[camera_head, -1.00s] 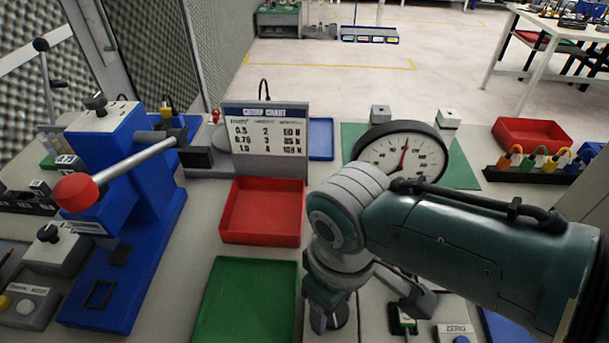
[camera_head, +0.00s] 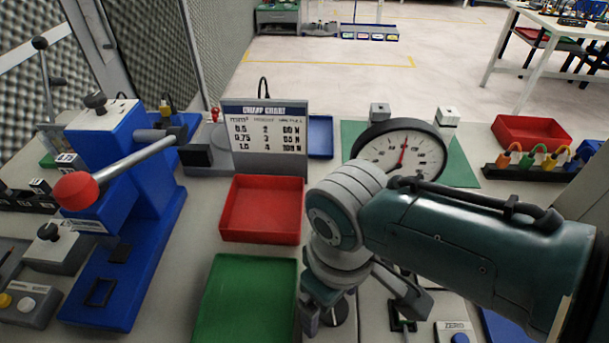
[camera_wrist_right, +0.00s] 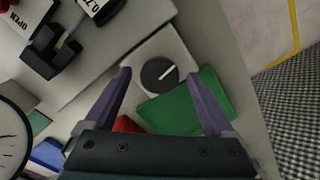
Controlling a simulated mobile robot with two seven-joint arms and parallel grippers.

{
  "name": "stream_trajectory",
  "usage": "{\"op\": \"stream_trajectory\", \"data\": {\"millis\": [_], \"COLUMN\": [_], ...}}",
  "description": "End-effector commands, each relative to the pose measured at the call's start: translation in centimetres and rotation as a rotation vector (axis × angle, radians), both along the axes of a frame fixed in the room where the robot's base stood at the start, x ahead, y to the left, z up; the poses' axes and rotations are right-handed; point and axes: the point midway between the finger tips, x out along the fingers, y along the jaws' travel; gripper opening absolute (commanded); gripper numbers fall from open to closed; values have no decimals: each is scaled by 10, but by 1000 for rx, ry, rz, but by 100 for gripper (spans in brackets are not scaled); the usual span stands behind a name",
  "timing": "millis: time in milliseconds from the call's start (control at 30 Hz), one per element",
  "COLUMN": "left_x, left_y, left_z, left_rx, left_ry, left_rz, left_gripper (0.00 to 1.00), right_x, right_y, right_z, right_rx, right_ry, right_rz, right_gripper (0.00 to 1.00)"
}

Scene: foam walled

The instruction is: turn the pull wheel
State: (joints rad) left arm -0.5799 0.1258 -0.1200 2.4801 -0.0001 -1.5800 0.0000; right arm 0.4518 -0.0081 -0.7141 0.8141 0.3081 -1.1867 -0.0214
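The pull wheel appears to be a dark round knob with a white line (camera_wrist_right: 158,73) on a pale square plate in the right wrist view. In the head view, a dark knob (camera_head: 339,312) shows partly below my right wrist. My right gripper (camera_wrist_right: 158,78) is open and empty. Its two purple fingers are apart, with the knob between their tips in the picture; I cannot tell the remaining gap to it. In the head view, my right gripper (camera_head: 331,314) points down over the knob, mostly hidden by its own wrist. My left gripper is not in view.
A round gauge (camera_head: 403,151) stands behind my right wrist. A red tray (camera_head: 261,209) and a green tray (camera_head: 246,298) lie to the left. A blue press (camera_head: 125,205) with a red-tipped lever stands further left. A box marked ZERO (camera_head: 456,331) is at the right.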

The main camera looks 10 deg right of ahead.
Motion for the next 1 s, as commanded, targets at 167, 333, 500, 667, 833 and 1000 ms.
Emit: {"op": "stream_trajectory", "data": {"millis": [167,333,500,667,833,1000], "left_x": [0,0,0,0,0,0], "left_y": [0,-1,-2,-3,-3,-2], "left_z": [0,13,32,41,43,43], "left_rx": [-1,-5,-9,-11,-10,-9], "left_ry": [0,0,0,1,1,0], "left_rz": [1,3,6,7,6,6], "left_gripper": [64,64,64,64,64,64], "right_x": [0,0,1,0,0,0], "right_y": [0,0,0,-1,0,0], "right_z": [0,19,55,81,97,99], "right_rx": [-1,1,1,0,1,0], "right_ry": [-1,-2,-4,-2,-1,0], "right_rz": [0,0,0,1,0,-1], "right_gripper": [88,88,88,88,88,88]}}
